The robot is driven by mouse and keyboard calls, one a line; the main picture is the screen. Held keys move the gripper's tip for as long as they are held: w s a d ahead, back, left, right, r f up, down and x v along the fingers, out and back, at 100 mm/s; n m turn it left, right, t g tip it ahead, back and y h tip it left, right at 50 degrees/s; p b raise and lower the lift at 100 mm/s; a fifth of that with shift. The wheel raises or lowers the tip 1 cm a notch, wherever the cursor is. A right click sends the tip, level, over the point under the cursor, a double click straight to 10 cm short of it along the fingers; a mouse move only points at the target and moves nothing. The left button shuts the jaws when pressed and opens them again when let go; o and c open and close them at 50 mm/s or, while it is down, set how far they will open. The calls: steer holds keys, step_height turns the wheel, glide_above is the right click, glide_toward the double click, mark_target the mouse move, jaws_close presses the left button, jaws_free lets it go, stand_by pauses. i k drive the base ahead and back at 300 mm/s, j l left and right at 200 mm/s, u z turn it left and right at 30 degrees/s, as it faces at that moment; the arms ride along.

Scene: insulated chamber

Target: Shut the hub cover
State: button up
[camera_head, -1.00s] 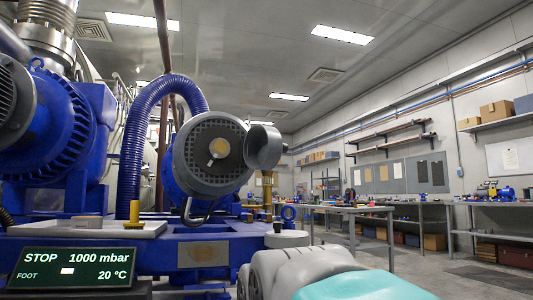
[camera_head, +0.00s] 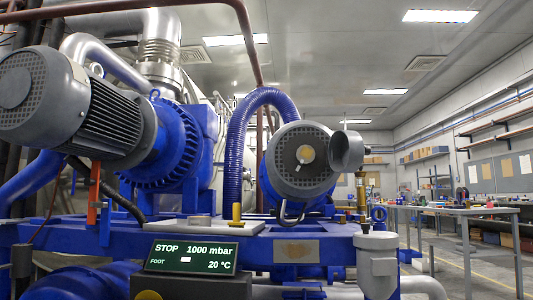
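A blue machine ends in a round grey grilled face (camera_head: 287,181) at the centre right, with a small pale yellow hub (camera_head: 305,154) in its middle. A grey round cup-shaped piece (camera_head: 347,151), which looks like the hub cover, stands out at the right edge of this face. It is swung aside, and the hub is uncovered. How it is hinged is too small to tell. My gripper is not in view.
A display (camera_head: 193,257) reads STOP, 1000 mbar, 20 °C at the front. A pale grey canister (camera_head: 377,265) stands below the cup-shaped piece. A large grey motor (camera_head: 85,105) fills the left. Workbenches (camera_head: 480,215) line the right, with open floor near them.

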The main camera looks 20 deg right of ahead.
mark_target(346, 151)
steer(key=l+u, duration=0.4)
steer(key=l, duration=0.4)
steer(key=l+u, duration=0.4)
steer(key=l, duration=0.4)
steer(key=k+l, duration=0.1)
steer(key=l, duration=0.65)
